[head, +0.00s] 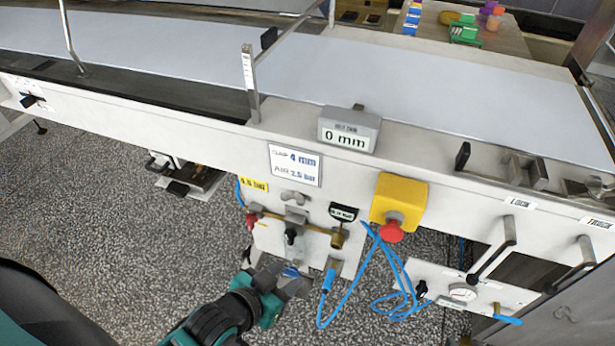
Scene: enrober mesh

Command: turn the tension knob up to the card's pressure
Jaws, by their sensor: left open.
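The card (295,165) on the conveyor's front reads "4 mm" and "AIR 2.5 bar". Below it is a small panel with a grey wing-shaped knob (293,198), a black-handled part (291,236) and a brass fitting (338,238). I cannot tell which of these is the tension knob. A small dark display (343,212) sits by the fitting; its reading is too small to be sure of. My left gripper (293,279) is open just below the panel's lower edge, near a small blue part, apart from the knobs. My right gripper is out of view.
A yellow box with a red button (391,231) is right of the panel. Blue hoses (345,300) loop below it. A round gauge (463,292) is on a lower right panel. A grey readout (349,131) shows "0 mm". Metal handles (497,246) stick out at right.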

